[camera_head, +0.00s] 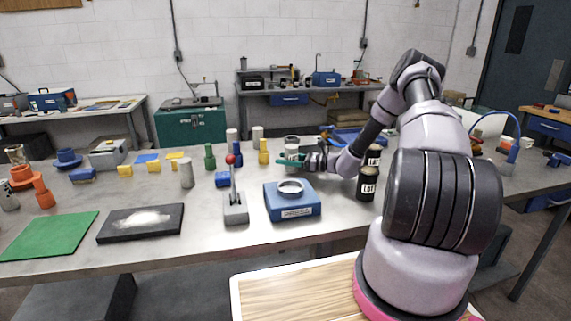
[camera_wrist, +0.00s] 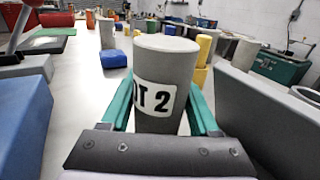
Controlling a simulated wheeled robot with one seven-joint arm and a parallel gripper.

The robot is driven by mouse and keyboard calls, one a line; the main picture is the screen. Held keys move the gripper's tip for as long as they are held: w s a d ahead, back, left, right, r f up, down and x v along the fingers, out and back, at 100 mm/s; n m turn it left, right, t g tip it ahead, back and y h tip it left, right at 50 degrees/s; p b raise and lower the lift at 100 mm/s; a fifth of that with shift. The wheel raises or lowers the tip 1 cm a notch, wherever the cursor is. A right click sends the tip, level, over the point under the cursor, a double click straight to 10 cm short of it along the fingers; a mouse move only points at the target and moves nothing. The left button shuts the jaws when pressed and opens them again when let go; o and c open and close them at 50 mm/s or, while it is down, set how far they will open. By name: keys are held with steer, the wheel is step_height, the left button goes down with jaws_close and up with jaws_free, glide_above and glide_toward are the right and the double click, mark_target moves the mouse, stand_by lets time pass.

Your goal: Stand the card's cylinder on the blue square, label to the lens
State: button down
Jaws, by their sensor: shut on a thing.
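My gripper (camera_head: 293,161) is shut on a grey cylinder (camera_head: 291,147), with teal fingers on either side of it. In the wrist view the cylinder (camera_wrist: 165,60) stands upright between the fingers (camera_wrist: 160,92). Its white label, partly cut off by its edge, reads "OT 2" and faces the wrist camera. I cannot tell whether its base touches the table. A flat blue patch (camera_head: 147,158), perhaps the blue square, lies at the back left of the table. I cannot make out a card or the lens.
A blue box with a ring on top (camera_head: 293,204) stands in front of my gripper, beside a red-knobbed lever (camera_head: 235,209). Black labelled jars (camera_head: 366,184) stand right. A blue block (camera_head: 222,179), a grey cylinder (camera_head: 187,173) and several coloured pieces stand left. A green mat (camera_head: 48,236) lies front left.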

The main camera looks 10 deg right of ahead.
steer(key=shift+f, duration=0.8)
steer(key=shift+f, duration=0.25)
